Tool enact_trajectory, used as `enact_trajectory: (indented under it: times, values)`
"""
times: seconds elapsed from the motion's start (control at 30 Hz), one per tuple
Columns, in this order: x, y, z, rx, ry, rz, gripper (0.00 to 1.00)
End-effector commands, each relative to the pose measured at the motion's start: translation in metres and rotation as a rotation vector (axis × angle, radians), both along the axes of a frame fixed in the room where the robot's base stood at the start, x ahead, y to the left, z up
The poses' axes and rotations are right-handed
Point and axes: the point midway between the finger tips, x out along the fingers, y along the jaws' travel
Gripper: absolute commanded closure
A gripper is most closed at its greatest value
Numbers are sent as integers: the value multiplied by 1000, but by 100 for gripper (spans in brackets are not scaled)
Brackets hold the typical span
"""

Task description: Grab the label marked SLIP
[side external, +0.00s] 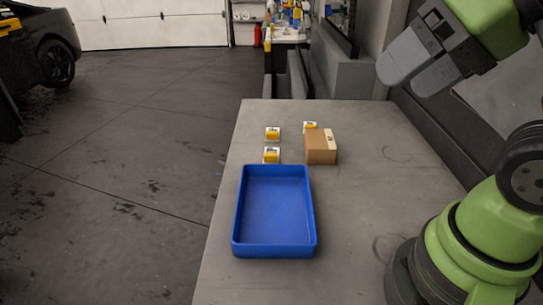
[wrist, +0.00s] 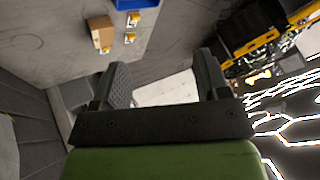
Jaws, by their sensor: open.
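Three small white-and-yellow labelled pieces sit on the grey table: a near one (side external: 271,155), one just behind it (side external: 272,133), and one at the far end of a brown box (side external: 310,126). They also show in the wrist view: the one nearest the tray (wrist: 133,19), the middle one (wrist: 129,38) and the one by the box (wrist: 105,50). Their print is too small to read, so I cannot tell which says SLIP. My gripper (side external: 418,68) is open and empty, high at the upper right, well away from them. Its spread fingers show in the wrist view (wrist: 163,88).
The brown box (side external: 320,149) stands right of the pieces, close to the far one, which it partly hides. An empty blue tray (side external: 235,238) lies in front of them. The table's right side (side external: 385,190) is clear. A car (side external: 45,45) stands far off left.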

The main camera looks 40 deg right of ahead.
Motion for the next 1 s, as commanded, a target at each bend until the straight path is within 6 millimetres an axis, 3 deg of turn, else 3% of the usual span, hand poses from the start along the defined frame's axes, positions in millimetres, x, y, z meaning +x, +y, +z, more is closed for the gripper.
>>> enact_trajectory:
  times: [0.23, 0.37, 0.47, 0.67, 0.87, 1.0]
  values:
    - [1, 0, 0, 0, 1, -1, 32]
    - [12, -3, 2, -7, 29, -28, 32]
    - [35, -10, 3, -23, 76, -80, 32]
    - [103, -25, -8, -73, 178, -217, 32]
    - [172, -37, -47, -129, 249, -338, 32]
    - [214, -43, -89, -169, 284, -410, 32]
